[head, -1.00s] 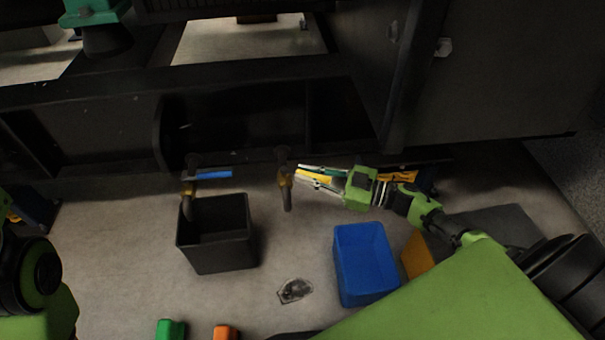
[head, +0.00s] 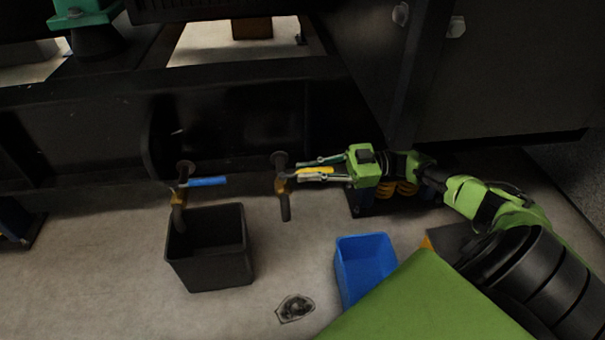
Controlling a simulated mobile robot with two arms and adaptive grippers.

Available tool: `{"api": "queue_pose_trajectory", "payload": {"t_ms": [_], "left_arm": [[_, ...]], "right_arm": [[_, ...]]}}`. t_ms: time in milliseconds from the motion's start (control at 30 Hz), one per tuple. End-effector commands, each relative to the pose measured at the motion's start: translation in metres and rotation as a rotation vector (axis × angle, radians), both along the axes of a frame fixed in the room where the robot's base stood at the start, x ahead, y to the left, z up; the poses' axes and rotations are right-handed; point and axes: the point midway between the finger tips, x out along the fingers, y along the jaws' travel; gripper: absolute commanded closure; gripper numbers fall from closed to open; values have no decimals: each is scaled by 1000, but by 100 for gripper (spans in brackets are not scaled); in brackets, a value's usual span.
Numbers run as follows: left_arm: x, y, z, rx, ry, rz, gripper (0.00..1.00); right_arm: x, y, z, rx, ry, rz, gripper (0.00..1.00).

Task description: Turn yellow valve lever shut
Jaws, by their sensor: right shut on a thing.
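The yellow valve lever (head: 316,170) sticks out to the right from a brass valve (head: 282,184) on a short pipe with a downward spout. My right gripper (head: 312,169) comes in from the right and is shut on the yellow lever, with one finger behind it and one in front. The lever points right, roughly across the spout. My left gripper is not in view.
A second valve with a blue lever (head: 207,181) is to the left, over a black bin (head: 210,275). A blue bin (head: 365,262) stands on the floor below my right arm. The black genset frame (head: 90,130) runs behind.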

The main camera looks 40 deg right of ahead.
Motion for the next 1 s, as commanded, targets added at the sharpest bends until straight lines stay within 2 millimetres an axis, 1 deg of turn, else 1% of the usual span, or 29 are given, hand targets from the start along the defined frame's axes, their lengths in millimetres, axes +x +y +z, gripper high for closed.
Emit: {"api": "queue_pose_trajectory", "payload": {"t_ms": [33,267,300,333,367,667,767,867,1000], "left_arm": [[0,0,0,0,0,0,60],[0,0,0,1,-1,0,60],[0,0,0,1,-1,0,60],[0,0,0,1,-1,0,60],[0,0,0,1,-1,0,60],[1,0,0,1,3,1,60],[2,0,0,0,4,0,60],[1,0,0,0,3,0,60],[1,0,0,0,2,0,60]], "right_arm": [[2,-2,0,-3,0,-9,100],[2,-2,0,-3,1,-10,100],[2,-2,0,-3,1,-10,80],[2,-2,0,-3,0,-9,72],[2,-2,0,-3,0,-9,71],[1,-1,0,-1,1,-4,71],[-1,-5,0,-2,1,-5,71],[-7,-16,0,-3,3,-6,71],[-21,-42,-1,-4,2,-8,71]]}}
